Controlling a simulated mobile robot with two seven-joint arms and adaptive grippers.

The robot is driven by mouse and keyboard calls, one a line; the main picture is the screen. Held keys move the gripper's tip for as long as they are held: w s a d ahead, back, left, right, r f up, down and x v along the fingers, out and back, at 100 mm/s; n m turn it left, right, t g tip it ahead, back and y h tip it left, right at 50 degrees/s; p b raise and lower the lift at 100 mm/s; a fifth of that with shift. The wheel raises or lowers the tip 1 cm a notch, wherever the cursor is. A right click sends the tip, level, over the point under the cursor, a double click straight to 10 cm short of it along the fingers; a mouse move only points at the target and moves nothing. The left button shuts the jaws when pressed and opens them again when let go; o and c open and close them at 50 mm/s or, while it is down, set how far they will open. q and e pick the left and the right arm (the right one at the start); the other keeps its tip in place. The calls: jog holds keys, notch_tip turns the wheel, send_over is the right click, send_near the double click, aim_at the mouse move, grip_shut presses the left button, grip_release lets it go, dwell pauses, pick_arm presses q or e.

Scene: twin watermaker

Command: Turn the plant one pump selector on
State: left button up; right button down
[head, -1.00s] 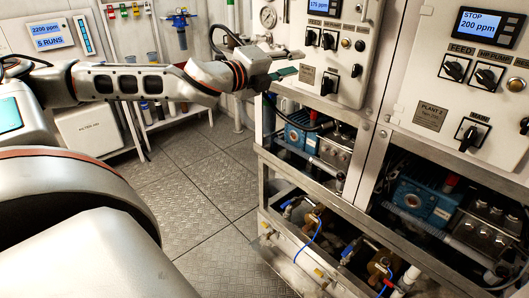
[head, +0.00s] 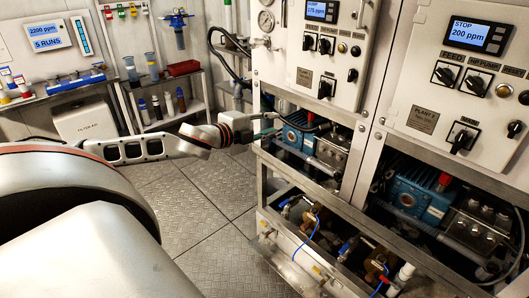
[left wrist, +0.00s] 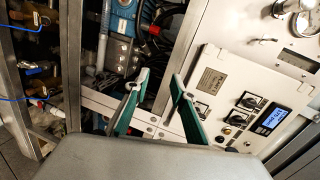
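The plant one panel (head: 335,73) is the white panel at the upper middle of the head view. Its pump selector (head: 325,45) is a black knob right of the feed selector (head: 308,43); the main selector (head: 325,88) sits below. The knob's exact setting is too small to tell. In the left wrist view the panel is turned sideways, with the pump selector (left wrist: 238,118) right of the fingers. My left gripper (head: 268,132) is below the panel's lower left, apart from the selector. Its green-padded fingers (left wrist: 160,80) are open and empty. My right gripper is not in view.
The plant two panel (head: 456,130), with similar knobs, stands at the right. Below the panels is an open frame with blue pumps (head: 300,130) and hoses. A shelf (head: 170,118) with bottles is at the back left. The floor (head: 190,205) between is clear.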

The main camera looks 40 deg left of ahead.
pick_arm(q)
notch_tip(320, 180, down, 9)
jog(key=s+n+g, duration=0.1)
jog(key=s+n, duration=0.1)
jog(key=s, duration=0.1)
jog(key=shift+d+r+p, duration=0.2)
jog(key=shift+d+p, duration=0.2)
jog(key=shift+p, duration=0.05)
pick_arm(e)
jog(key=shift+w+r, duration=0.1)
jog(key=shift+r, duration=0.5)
pick_arm(q)
jog(key=shift+r+n, duration=0.1)
jog(key=shift+n, duration=0.2)
